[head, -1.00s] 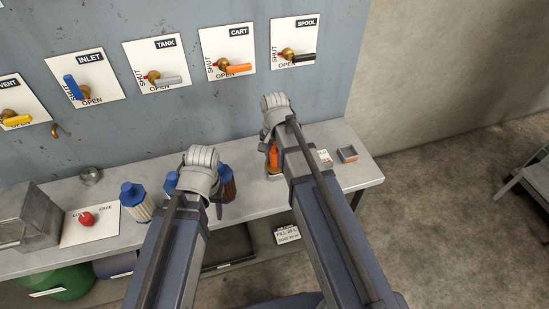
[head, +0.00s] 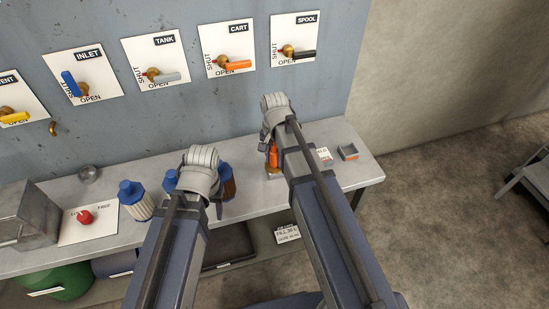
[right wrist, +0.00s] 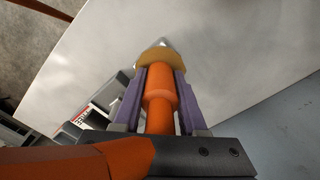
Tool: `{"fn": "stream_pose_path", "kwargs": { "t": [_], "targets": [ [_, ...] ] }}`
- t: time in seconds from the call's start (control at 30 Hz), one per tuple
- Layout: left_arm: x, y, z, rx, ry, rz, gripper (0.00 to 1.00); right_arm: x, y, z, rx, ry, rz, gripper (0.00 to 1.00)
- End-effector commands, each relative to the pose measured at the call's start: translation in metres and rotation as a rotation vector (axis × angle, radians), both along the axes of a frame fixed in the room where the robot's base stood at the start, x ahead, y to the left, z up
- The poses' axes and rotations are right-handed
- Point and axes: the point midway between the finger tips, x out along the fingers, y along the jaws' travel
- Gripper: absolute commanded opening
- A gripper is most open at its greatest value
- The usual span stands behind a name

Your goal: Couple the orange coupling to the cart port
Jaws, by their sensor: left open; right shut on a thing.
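The orange coupling (right wrist: 160,90) is between the purple fingers of my right gripper (right wrist: 160,100), which is shut on it. A brass-coloured collar and a pale metal tip show at its far end, over the bench top. The CART panel (head: 227,50) has an orange-handled valve. I cannot make out the cart port.
A blue-capped ribbed bottle (head: 137,200) stands left of my left gripper; a brown blue-capped bottle (head: 228,182) is beside it.

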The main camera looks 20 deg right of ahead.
Motion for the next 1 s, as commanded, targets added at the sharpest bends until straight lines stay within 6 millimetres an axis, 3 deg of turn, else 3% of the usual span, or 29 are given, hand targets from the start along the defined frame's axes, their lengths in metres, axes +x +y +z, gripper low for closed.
{"fn": "stream_pose_path", "kwargs": {
  "t": [0.03,0.33,0.73,1.0],
  "targets": [
    [0.0,0.0,0.0,0.0,0.0,0.0,0.5,0.0,0.0,0.0,0.0,0.0,0.0,0.43],
    [0.0,0.0,0.0,0.0,0.0,0.0,0.5,0.0,0.0,0.0,0.0,0.0,0.0,0.76],
    [0.0,0.0,0.005,0.0,0.0,0.0,0.5,0.0,0.0,0.005,0.0,0.0,0.0,0.76],
    [0.0,0.0,0.031,0.0,0.0,0.0,0.5,0.0,0.0,0.031,0.0,0.0,0.0,0.76]
  ]
}}
